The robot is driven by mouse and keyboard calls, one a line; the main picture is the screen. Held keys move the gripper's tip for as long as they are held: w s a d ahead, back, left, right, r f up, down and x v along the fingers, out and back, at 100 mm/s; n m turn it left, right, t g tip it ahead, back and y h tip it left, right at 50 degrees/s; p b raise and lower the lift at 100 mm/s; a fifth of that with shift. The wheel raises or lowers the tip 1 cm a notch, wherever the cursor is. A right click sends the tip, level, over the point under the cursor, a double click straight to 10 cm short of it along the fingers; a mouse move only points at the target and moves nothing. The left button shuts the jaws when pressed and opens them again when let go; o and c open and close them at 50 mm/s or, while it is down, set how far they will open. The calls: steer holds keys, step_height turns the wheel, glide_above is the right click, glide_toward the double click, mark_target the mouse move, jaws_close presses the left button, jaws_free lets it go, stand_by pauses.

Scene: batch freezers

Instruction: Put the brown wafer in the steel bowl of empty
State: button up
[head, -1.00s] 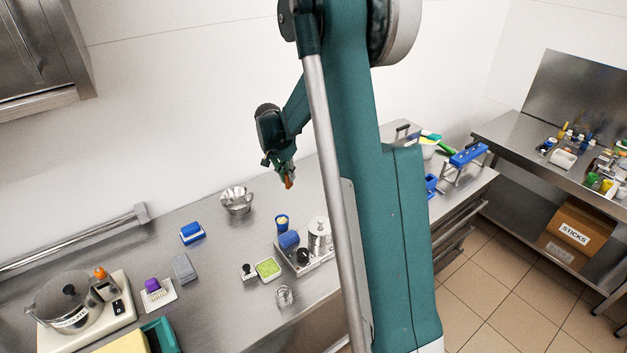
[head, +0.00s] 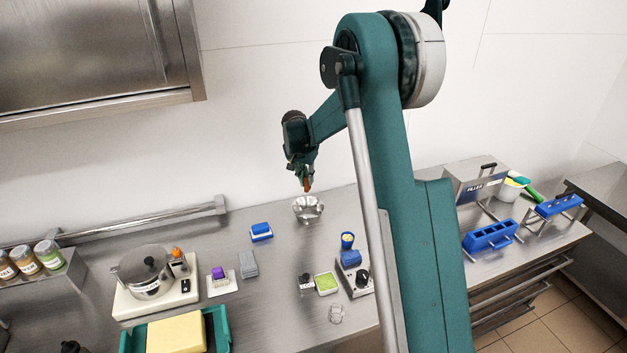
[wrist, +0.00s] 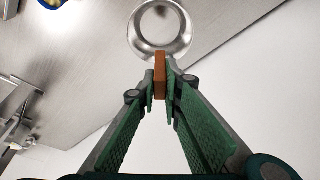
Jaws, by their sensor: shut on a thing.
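The brown wafer (wrist: 160,75) is a thin orange-brown slab held between the green pads of my gripper (wrist: 161,92) in the wrist view. In the head view my gripper (head: 306,180) points down with the wafer (head: 307,186) at its tips. The steel bowl (head: 308,209) stands on the counter near the wall, just below the gripper. In the wrist view the bowl (wrist: 160,47) shows past the wafer's far end, its inside looking empty. The wafer appears apart from the bowl, though the exact height is hard to tell.
A blue block (head: 261,231) and a grey block (head: 248,264) lie left of the bowl. A blue cup (head: 347,240) and a green-filled dish (head: 327,283) stand in front of it to the right. The wall is close behind. Bare counter (head: 285,250) lies around the bowl.

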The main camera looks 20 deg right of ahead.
mark_target(308, 186)
steer(key=shift+f, duration=0.1)
stand_by(0.3)
steer(key=shift+f+b, duration=1.25)
steer(key=shift+f, duration=4.15)
steer(key=o, duration=0.8)
steer(key=shift+r+p, duration=0.65)
steer(key=shift+r, duration=2.9)
